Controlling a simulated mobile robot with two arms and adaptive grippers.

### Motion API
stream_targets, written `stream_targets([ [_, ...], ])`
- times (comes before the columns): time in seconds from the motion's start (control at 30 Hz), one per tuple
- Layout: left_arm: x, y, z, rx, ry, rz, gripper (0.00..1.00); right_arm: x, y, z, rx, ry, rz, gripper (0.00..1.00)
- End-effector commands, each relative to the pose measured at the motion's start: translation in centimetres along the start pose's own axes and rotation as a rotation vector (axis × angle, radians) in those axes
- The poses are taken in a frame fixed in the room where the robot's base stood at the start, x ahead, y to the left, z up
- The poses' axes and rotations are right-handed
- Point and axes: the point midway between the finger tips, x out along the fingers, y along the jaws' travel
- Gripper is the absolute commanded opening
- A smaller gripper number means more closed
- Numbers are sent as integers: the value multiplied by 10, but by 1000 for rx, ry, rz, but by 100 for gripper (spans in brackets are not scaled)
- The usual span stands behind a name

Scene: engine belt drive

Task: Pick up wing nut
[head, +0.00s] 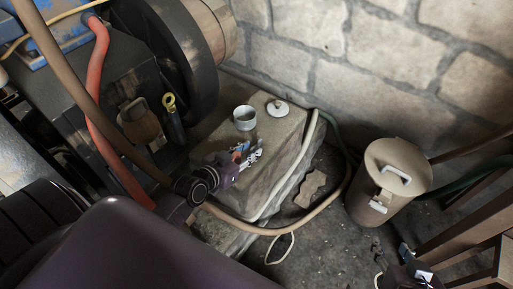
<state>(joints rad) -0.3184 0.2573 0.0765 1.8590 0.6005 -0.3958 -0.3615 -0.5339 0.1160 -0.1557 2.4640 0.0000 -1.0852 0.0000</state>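I cannot make out a wing nut clearly; it may be too small or hidden by my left gripper. My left gripper (250,156) is over the top of a pale stone block (275,150), close to its surface, just in front of a small metal cup. Its fingers are small and blurred against the block, so I cannot tell whether they are open or hold anything. My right gripper (422,274) is at the bottom right, partly cut off, far from the block; its fingers are unclear.
The metal cup (244,118) and a white lid with a knob (278,109) stand on the block. A large engine with a dark wheel (185,60) fills the left. A lidded can (392,180), hose (335,190) and wooden frame (470,225) are at the right.

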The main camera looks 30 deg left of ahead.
Motion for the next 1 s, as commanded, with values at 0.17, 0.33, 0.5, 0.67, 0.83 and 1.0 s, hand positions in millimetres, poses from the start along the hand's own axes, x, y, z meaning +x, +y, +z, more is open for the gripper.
stream_targets([
  [0.17,1,0,0,0,0,0,27,0,0,-1,0,4,0,40],
  [0.33,0,0,0,0,0,0,15,0,0,-1,0,4,0,40],
  [0.5,0,0,0,0,0,0,0,0,0,-1,0,3,0,40],
  [0.67,0,0,-1,0,1,0,0,0,0,-1,0,3,0,40],
  [0.83,0,0,-1,0,1,0,0,0,0,-1,0,3,0,40],
  [1.0,-1,0,-3,0,1,0,0,-1,0,1,0,-7,0,40],
])
